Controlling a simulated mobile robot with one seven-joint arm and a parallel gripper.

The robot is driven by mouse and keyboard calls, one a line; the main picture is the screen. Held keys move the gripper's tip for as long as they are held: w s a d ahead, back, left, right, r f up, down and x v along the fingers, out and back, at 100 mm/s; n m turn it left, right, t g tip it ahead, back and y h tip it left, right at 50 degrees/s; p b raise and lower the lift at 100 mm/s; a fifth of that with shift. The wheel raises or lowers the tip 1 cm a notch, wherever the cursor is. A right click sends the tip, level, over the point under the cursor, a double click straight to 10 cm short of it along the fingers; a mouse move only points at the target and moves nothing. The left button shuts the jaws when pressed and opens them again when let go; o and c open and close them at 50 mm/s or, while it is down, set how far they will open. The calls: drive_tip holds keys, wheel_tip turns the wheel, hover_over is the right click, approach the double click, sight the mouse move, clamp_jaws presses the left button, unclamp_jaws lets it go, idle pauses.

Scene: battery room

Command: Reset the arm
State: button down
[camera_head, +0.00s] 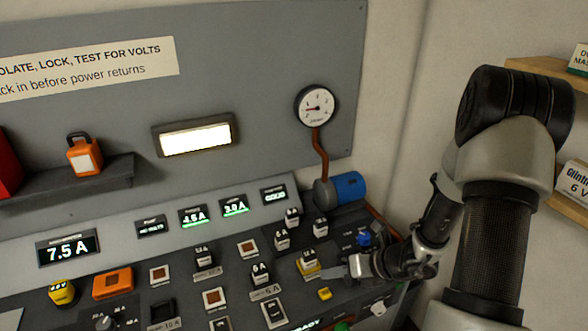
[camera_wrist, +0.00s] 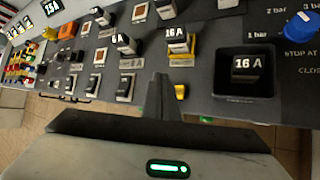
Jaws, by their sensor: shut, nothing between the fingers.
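My arm (camera_head: 488,200) comes in from the right in the head view, and my gripper (camera_head: 345,268) is over the right end of the control console (camera_head: 130,270). The gripper's fingers are shut with nothing between them. In the wrist view the closed fingers (camera_wrist: 162,95) point at the console, near a 16 A breaker (camera_wrist: 178,40) and a small yellow piece (camera_wrist: 180,91). Another 16 A block (camera_wrist: 248,68) sits in a dark square recess to the right. I cannot tell whether the fingertips touch the console.
A blue knob (camera_wrist: 300,25) is at the right in the wrist view. A gauge (camera_head: 316,106) with a copper pipe and a blue cylinder (camera_head: 348,186) stand behind. Shelves (camera_head: 570,205) are at the far right. An orange padlock (camera_head: 85,157) is on a ledge at left.

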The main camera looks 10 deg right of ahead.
drive_tip(key=s+a+r+n+g, duration=0.1)
drive_tip(key=s+a+r+n, duration=0.2)
drive_tip(key=r+n, duration=0.55)
drive_tip(key=s+a+r+n+g, duration=0.1)
drive_tip(key=s+a+r+n, duration=0.15)
drive_tip(key=r+n, duration=0.6)
drive_tip(key=s+d+r+n+t+h, duration=0.1)
drive_tip(key=s+d+r+n+h, duration=0.1)
drive_tip(key=s+r+n, duration=0.4)
drive_tip(key=s+d+r+n+t+h, duration=0.1)
drive_tip(key=s+d+r+n+h, duration=0.1)
drive_tip(key=s+r+n+h, duration=0.3)
drive_tip(key=shift+s+d+r+n, duration=0.25)
drive_tip(key=shift+s+r+n, duration=0.3)
drive_tip(key=shift+r+n, duration=1.75)
drive_tip(key=shift+f+n, duration=0.8)
drive_tip(key=shift+f, duration=0.1)
